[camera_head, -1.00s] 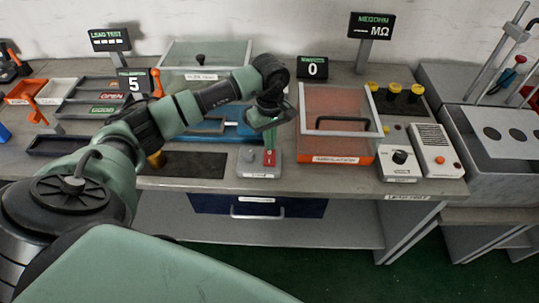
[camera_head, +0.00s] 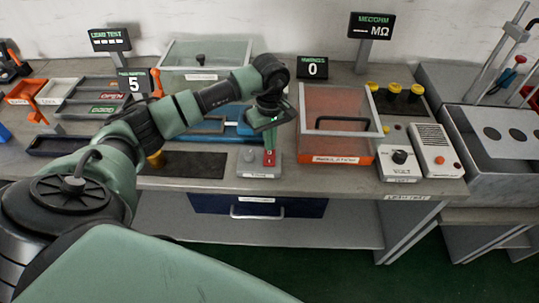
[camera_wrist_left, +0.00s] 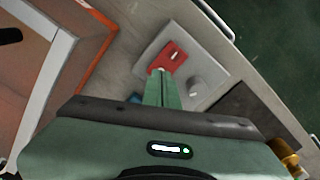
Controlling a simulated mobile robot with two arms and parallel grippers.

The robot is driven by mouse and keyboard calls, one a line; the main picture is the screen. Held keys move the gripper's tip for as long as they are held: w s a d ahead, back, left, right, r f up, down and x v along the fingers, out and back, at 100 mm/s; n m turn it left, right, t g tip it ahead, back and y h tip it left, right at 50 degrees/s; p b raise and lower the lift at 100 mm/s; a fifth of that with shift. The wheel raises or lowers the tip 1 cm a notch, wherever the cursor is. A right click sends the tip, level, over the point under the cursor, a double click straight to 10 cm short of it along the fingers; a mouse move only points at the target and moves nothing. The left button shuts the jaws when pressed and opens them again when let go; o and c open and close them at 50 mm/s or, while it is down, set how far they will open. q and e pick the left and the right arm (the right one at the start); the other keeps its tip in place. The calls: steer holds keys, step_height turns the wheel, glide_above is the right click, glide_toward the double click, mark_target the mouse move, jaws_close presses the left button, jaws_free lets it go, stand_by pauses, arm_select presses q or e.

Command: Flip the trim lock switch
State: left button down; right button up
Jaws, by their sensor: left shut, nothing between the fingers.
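The trim lock switch is a small red block (camera_head: 269,158) on a light grey box (camera_head: 258,168) at the front of the bench. In the left wrist view the red block (camera_wrist_left: 173,56) is on its grey plate beside a round grey knob (camera_wrist_left: 195,87). My left gripper (camera_head: 269,148) reaches down from above, its fingers shut with nothing between them. Its fingertips (camera_wrist_left: 162,72) are at the near edge of the red block; I cannot tell if they touch it. My right gripper is not in view.
An orange box with a clear lid (camera_head: 337,110) stands just right of the switch box. A dark mat (camera_head: 194,165) lies to its left, with a brass piece (camera_wrist_left: 284,155) near it. The bench front edge is close below.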

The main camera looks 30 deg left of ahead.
arm_select(q)
steer(key=shift+f+b, duration=0.85)
steer(key=shift+f, duration=0.1)
stand_by(0.6)
steer(key=shift+r, duration=0.1)
steer(key=shift+r+p, duration=1.9)
steer(key=shift+r, duration=1.55)
